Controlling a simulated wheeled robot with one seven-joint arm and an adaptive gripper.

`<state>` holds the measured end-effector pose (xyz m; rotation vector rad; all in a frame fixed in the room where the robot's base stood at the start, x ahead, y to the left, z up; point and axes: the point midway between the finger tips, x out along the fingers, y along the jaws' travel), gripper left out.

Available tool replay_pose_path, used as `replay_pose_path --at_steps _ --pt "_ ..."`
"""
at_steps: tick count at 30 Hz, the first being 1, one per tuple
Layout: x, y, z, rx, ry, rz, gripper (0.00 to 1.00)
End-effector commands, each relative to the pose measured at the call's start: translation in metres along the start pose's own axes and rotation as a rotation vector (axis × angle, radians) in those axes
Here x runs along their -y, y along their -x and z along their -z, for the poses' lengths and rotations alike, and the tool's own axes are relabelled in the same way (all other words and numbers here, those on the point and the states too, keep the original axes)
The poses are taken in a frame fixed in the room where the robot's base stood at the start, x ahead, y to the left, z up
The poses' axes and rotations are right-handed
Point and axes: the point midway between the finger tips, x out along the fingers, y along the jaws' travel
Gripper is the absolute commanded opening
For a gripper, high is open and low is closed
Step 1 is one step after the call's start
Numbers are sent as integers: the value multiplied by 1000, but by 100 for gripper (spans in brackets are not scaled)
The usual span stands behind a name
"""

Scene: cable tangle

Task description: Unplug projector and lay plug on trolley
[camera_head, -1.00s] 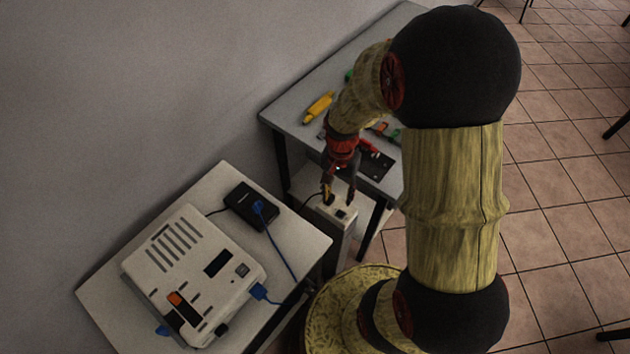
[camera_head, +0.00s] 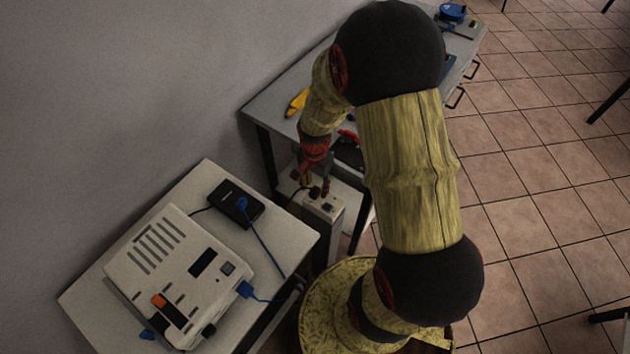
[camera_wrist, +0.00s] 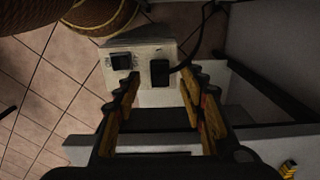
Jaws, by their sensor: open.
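A white projector (camera_head: 175,270) rests on a white-topped stand (camera_head: 85,300), which may be the trolley. A pale socket post (camera_head: 325,207) stands between this stand and the far table. A black plug (camera_wrist: 160,72) is seated in the post's top, beside a dark switch (camera_wrist: 121,62). The plug also shows in the head view (camera_head: 315,193), with a black cable running left. My gripper (camera_head: 316,184) points down just above the post. In the wrist view my gripper (camera_wrist: 158,88) is open, its fingertips on either side of the plug's line and apart from it.
A black box (camera_head: 237,204) with a blue plug and cable lies beside the projector. Another blue plug (camera_head: 245,289) is at the projector's edge. The far table (camera_head: 275,100) holds a yellow tool (camera_head: 298,102) and other items.

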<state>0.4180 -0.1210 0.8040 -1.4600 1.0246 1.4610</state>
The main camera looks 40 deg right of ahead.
Motion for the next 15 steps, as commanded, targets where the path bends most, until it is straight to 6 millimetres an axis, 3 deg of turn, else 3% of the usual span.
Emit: replay_pose_path --at_steps 4,15 --pt "0 -12 0 1 0 -1 41" --pt "0 -13 0 0 1 0 39"
